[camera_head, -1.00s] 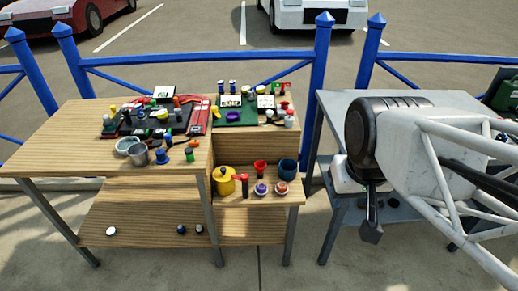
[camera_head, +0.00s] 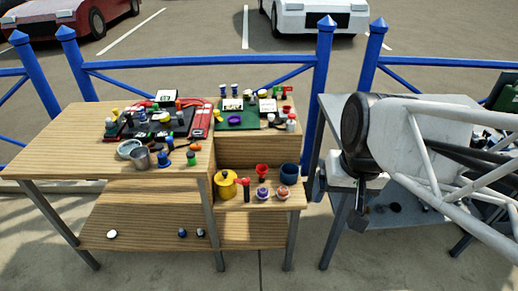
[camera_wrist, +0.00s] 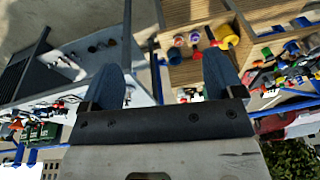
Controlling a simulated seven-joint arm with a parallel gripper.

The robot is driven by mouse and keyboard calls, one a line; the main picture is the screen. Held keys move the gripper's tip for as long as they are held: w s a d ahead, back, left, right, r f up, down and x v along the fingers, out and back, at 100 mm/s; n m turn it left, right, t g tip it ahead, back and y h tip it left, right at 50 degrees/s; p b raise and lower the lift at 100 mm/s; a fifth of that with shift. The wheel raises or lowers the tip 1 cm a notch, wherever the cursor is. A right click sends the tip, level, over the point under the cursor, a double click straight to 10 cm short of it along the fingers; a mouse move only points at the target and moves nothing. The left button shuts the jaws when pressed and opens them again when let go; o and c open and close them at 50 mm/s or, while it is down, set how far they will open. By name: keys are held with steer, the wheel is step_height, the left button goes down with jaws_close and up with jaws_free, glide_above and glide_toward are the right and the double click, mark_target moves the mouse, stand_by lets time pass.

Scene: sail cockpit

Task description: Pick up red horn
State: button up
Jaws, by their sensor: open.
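Red candidates for the horn stand on the small wooden shelf: a red cup-shaped piece (camera_head: 261,170) and a red-topped piece with a dark handle (camera_head: 243,183) beside the yellow pot (camera_head: 226,185). Another small red piece (camera_head: 286,108) is on the upper right shelf. I cannot tell which is the horn. My gripper (camera_head: 358,221) hangs in front of the grey table, well right of the shelf. In the wrist view my gripper (camera_wrist: 164,78) has its two fingers wide apart with nothing between them. The yellow pot (camera_wrist: 227,37) shows beyond the right finger.
A grey metal table (camera_head: 330,108) stands under and behind my arm. The wooden bench (camera_head: 60,140) holds several cups, tools and cases. A dark blue cup (camera_head: 289,170) and two small round pots share the small shelf. A blue railing (camera_head: 323,70) runs behind.

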steer(key=w+a+f+m+g+y, duration=0.1)
steer(key=w+a+f+m+y, duration=0.2)
steer(key=w, duration=0.5)
steer(key=w+a+f+m+g+y, duration=0.1)
steer(key=w+a+f+m+y, duration=0.15)
steer(key=w, duration=0.55)
steer(key=m+t+y, duration=0.3)
steer(key=m+y, duration=0.2)
steer(key=m, duration=0.6)
glide_toward(267, 169)
steer(key=s+a+r, duration=0.6)
steer(key=s+r, duration=0.2)
steer(key=r, duration=0.1)
steer(key=w+f+m+t, duration=0.1)
steer(key=w+f+m, duration=0.1)
steer(key=f, duration=0.2)
steer(key=w+d+f+m+t, duration=0.1)
steer(key=w+f+m, duration=0.1)
steer(key=w+f, duration=0.1)
steer(key=w+d+f+m+t+y, duration=0.1)
steer(key=w+f+m, duration=0.1)
steer(key=f, duration=0.3)
steer(key=shift+w+f, duration=0.1)
steer(key=shift+w, duration=0.25)
steer(key=shift+x, duration=1.3)
